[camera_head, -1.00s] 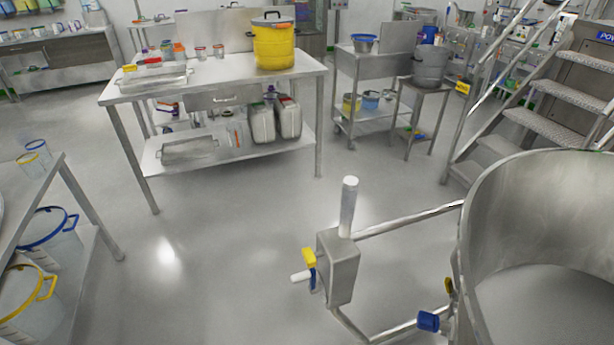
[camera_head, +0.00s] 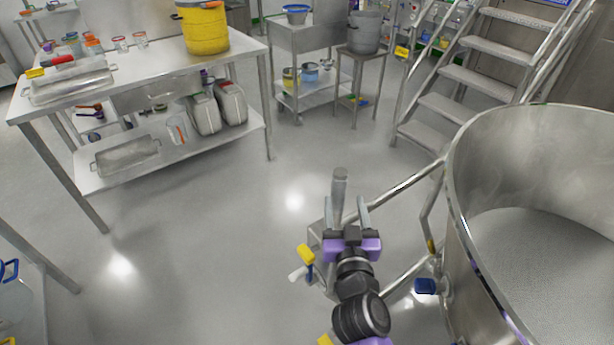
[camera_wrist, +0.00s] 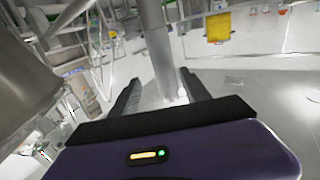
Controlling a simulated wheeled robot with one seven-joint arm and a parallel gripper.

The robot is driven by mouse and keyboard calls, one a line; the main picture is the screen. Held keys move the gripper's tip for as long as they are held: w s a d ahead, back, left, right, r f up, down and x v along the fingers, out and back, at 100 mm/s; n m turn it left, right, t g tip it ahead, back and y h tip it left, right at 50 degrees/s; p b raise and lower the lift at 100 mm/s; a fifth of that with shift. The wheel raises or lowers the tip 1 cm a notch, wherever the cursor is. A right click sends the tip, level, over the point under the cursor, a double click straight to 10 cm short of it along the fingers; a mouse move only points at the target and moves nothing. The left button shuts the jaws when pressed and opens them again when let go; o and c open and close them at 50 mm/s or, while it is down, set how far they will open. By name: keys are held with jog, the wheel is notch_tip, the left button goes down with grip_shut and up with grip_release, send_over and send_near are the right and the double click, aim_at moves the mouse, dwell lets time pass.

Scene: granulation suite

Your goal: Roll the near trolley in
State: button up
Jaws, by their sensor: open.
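The near trolley is a large steel bowl (camera_head: 475,250) on a tubular frame (camera_head: 400,187), at the right of the head view. The bowl holds pale grey material. An upright round post (camera_head: 339,190) rises from a steel box on the frame; it also shows in the wrist view (camera_wrist: 152,40). A yellow-topped lever (camera_head: 306,254) sits on the box's left side. My gripper (camera_head: 345,208) is open, its fingers pointing at the post. In the wrist view the post appears between the two fingers (camera_wrist: 160,78), with no clear contact. My gripper hides much of the box.
A steel table (camera_head: 80,95) with a yellow drum (camera_head: 203,28) stands at upper left. A small trolley (camera_head: 300,45), a stool with a grey pot (camera_head: 365,32) and metal stairs (camera_head: 480,82) stand behind. The floor between is clear.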

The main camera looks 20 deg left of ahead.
aim_at(337, 180)
jog(key=shift+w+a+r, duration=0.25)
jog(key=shift+w+a, duration=0.3)
jog(key=shift+a, duration=0.1)
jog(key=shift+b+x, duration=0.65)
jog(key=shift+x, duration=2.85)
jog(key=shift+f, duration=0.1)
jog(key=shift+c, duration=0.2)
grip_shut()
